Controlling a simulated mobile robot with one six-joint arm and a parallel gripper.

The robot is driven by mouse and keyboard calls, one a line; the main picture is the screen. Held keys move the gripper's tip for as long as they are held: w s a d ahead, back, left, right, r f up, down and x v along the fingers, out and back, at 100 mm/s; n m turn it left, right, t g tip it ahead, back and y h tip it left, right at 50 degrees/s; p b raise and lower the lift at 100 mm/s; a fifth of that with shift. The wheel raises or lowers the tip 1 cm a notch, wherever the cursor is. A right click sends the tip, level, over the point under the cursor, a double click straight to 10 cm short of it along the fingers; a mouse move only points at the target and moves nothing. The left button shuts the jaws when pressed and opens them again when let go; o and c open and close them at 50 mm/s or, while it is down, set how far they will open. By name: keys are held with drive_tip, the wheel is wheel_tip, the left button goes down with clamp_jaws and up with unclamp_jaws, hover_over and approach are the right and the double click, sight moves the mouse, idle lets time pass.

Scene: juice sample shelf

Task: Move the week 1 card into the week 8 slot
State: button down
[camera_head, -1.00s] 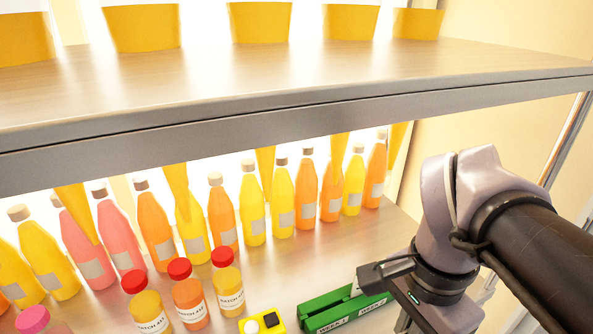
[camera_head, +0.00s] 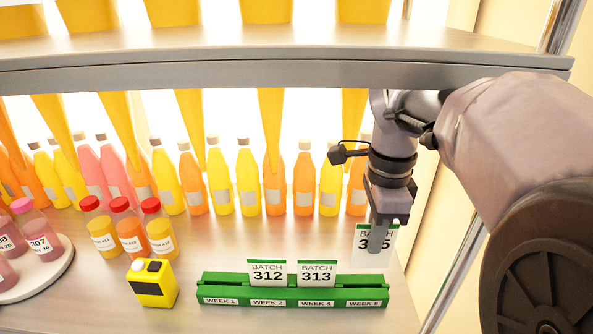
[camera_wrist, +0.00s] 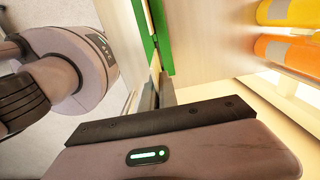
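The long green card rack (camera_head: 225,293) stands on the shelf, labelled WEEK 1, WEEK 2, WEEK 4 and WEEK 8 from left to right. No card stands over WEEK 1. My gripper (camera_head: 378,245) is shut on a white card (camera_head: 360,252), upright, above and slightly behind the WEEK 8 end. A finger covers part of the card's number. In the wrist view, my gripper's fingers (camera_wrist: 157,92) are close together; the card's grip there is hard to make out.
A yellow-black box (camera_head: 152,285) sits left of the rack. Red-capped jars (camera_head: 130,232) and a round white tray (camera_head: 45,280) stand further left. A row of bottles (camera_head: 245,185) lines the back. An upper shelf edge (camera_head: 280,70) hangs above, and a metal post (camera_head: 460,265) stands right.

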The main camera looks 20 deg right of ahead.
sight(366, 267)
drive_tip(key=shift+w+a+f+b, duration=0.1)
drive_tip(key=shift+a+f+b, duration=0.2)
drive_tip(key=shift+f+b, duration=0.2)
drive_tip(key=shift+d+f+b, duration=0.1)
drive_tip(key=shift+f+b, duration=1.45)
drive_tip(key=shift+f, duration=0.2)
drive_tip(key=shift+f+b, duration=1.5)
drive_tip(key=shift+f, duration=0.5)
drive_tip(key=c, duration=1.6)
unclamp_jaws()
